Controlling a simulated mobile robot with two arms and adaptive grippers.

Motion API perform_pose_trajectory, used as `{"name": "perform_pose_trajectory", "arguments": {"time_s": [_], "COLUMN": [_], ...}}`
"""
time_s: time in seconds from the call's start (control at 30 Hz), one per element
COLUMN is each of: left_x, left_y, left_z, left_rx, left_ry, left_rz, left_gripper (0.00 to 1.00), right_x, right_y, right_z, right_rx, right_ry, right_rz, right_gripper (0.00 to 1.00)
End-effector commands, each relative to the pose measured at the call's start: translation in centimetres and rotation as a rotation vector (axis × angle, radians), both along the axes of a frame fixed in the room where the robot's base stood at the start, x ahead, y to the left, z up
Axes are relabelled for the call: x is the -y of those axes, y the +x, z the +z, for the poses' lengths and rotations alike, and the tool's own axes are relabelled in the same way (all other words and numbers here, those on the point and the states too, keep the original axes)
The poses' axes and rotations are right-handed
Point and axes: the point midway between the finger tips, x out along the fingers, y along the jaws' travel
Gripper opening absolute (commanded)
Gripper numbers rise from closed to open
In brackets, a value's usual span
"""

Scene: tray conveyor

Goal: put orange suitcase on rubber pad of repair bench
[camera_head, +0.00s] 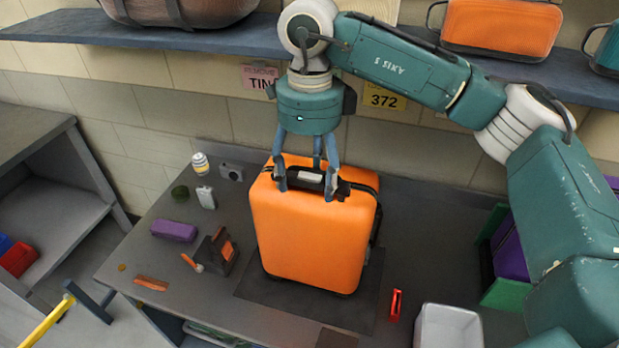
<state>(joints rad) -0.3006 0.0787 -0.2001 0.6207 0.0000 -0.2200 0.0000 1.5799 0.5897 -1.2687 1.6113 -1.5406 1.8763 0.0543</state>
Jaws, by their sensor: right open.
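The orange suitcase (306,235) stands upright on the dark rubber pad (358,308) of the repair bench (150,268). Its base covers the middle of the pad, and bare pad shows around its front and sides. My right gripper (308,188) points down from above at the black top handle (312,176). Its fingers are open and straddle the handle at the top of the suitcase. I cannot tell whether they touch it. My left gripper is not in view.
Small items, including a purple case (174,231) and a dark box (215,252), lie left of the suitcase. A red tool (396,305) and a white bin (448,328) are at right. A wall shelf (225,40) with bags runs behind my right arm.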

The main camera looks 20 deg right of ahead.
Motion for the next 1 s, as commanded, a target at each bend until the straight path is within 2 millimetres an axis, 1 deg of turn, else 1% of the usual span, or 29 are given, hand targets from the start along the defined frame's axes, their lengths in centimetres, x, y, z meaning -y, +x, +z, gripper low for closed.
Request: {"name": "perform_pose_trajectory", "arguments": {"time_s": [0.13,0.27,0.3,0.33,0.43,0.5,0.6,0.7,1.0], "left_x": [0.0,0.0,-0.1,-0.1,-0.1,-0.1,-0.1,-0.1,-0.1], "left_y": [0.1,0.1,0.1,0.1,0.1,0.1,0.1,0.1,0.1], "left_z": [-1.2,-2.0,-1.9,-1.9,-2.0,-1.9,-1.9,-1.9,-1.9], "left_rx": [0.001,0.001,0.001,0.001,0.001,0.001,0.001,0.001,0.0], "left_ry": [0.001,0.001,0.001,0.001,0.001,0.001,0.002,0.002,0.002], "left_rz": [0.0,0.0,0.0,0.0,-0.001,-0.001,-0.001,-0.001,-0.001], "left_gripper": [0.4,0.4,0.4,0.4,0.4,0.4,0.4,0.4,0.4], "right_x": [-0.1,-0.1,0.0,0.0,0.0,0.0,0.0,0.0,0.0], "right_y": [0.1,0.1,0.1,0.2,0.1,0.1,0.1,0.1,0.1], "right_z": [2.4,5.4,6.5,7.2,9.0,9.9,10.8,11.2,11.3], "right_rx": [0.005,0.005,0.005,0.006,0.004,0.002,0.001,0.0,-0.001], "right_ry": [0.002,0.002,0.0,0.0,-0.001,-0.002,-0.002,0.0,0.001], "right_rz": [0.001,0.001,0.0,-0.001,0.001,0.001,0.001,0.002,0.002], "right_gripper": [0.66,0.66,0.66,0.66,0.66,0.66,0.66,0.66,0.66]}}
